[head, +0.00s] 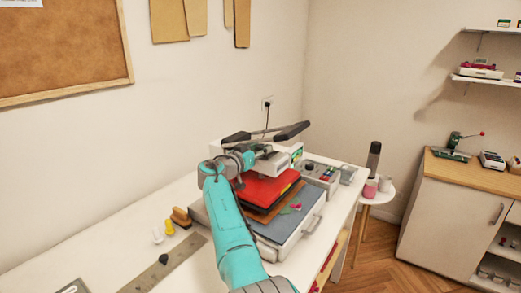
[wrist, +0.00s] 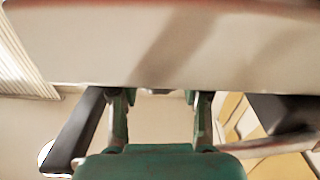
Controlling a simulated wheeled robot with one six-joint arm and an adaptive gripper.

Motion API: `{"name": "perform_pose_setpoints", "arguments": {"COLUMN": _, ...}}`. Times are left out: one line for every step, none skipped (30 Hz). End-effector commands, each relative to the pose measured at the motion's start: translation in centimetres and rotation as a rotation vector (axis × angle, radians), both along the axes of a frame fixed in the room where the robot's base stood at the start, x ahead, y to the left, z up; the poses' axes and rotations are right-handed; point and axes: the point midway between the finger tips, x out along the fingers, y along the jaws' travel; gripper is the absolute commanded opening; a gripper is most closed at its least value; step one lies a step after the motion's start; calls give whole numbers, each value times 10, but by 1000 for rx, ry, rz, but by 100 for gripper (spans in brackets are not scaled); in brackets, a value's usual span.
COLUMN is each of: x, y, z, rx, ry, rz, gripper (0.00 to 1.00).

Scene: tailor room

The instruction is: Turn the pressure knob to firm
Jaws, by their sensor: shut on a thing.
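The heat press (head: 272,163) stands on the white table, with a white head, a dark lever handle (head: 292,131) and a red pad beneath. My teal arm reaches up to the press from the front. My gripper (head: 243,160) is at the left side of its upper part. In the wrist view, my gripper (wrist: 160,95) has its two fingers apart around a small part at the edge of a large pale body (wrist: 90,45). That part seems to be the pressure knob, mostly hidden by the body and fingers. Its setting cannot be read.
A grey lower tray (head: 283,228) juts toward the front right of the press. A ruler (head: 165,264), a dark small item, yellow and brown tools lie at the table's left. A round stool (head: 372,195) stands right of the table.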

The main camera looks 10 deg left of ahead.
Motion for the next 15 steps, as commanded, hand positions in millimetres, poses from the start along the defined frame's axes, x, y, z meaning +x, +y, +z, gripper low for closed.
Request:
{"name": "perform_pose_setpoints", "arguments": {"x": 0, "y": 0, "z": -1, "rx": -1, "ry": 1, "rz": -1, "gripper": 12}}
{"name": "perform_pose_setpoints", "arguments": {"x": 0, "y": 0, "z": -1, "rx": -1, "ry": 1, "rz": -1, "gripper": 12}}
{"name": "perform_pose_setpoints", "arguments": {"x": 0, "y": 0, "z": -1, "rx": -1, "ry": 1, "rz": -1, "gripper": 12}}
{"name": "perform_pose_setpoints", "arguments": {"x": 0, "y": 0, "z": -1, "rx": -1, "ry": 1, "rz": 0, "gripper": 12}}
{"name": "perform_pose_setpoints", "arguments": {"x": 0, "y": 0, "z": -1, "rx": -1, "ry": 1, "rz": 0, "gripper": 12}}
{"name": "perform_pose_setpoints", "arguments": {"x": 0, "y": 0, "z": -1, "rx": -1, "ry": 1, "rz": 0, "gripper": 12}}
{"name": "perform_pose_setpoints", "arguments": {"x": 0, "y": 0, "z": -1, "rx": -1, "ry": 1, "rz": 0, "gripper": 49}}
{"name": "perform_pose_setpoints", "arguments": {"x": 0, "y": 0, "z": -1, "rx": -1, "ry": 1, "rz": 0, "gripper": 56}}
{"name": "perform_pose_setpoints", "arguments": {"x": 0, "y": 0, "z": -1, "rx": -1, "ry": 1, "rz": 0, "gripper": 66}}
{"name": "perform_pose_setpoints", "arguments": {"x": 0, "y": 0, "z": -1, "rx": -1, "ry": 1, "rz": 0, "gripper": 72}}
{"name": "perform_pose_setpoints", "arguments": {"x": 0, "y": 0, "z": -1, "rx": -1, "ry": 1, "rz": 0, "gripper": 72}}
{"name": "perform_pose_setpoints", "arguments": {"x": 0, "y": 0, "z": -1, "rx": -1, "ry": 1, "rz": 0, "gripper": 72}}
{"name": "perform_pose_setpoints", "arguments": {"x": 0, "y": 0, "z": -1, "rx": -1, "ry": 1, "rz": 0, "gripper": 72}}
{"name": "perform_pose_setpoints", "arguments": {"x": 0, "y": 0, "z": -1, "rx": -1, "ry": 1, "rz": 0, "gripper": 72}}
{"name": "perform_pose_setpoints", "arguments": {"x": 0, "y": 0, "z": -1, "rx": -1, "ry": 1, "rz": 0, "gripper": 72}}
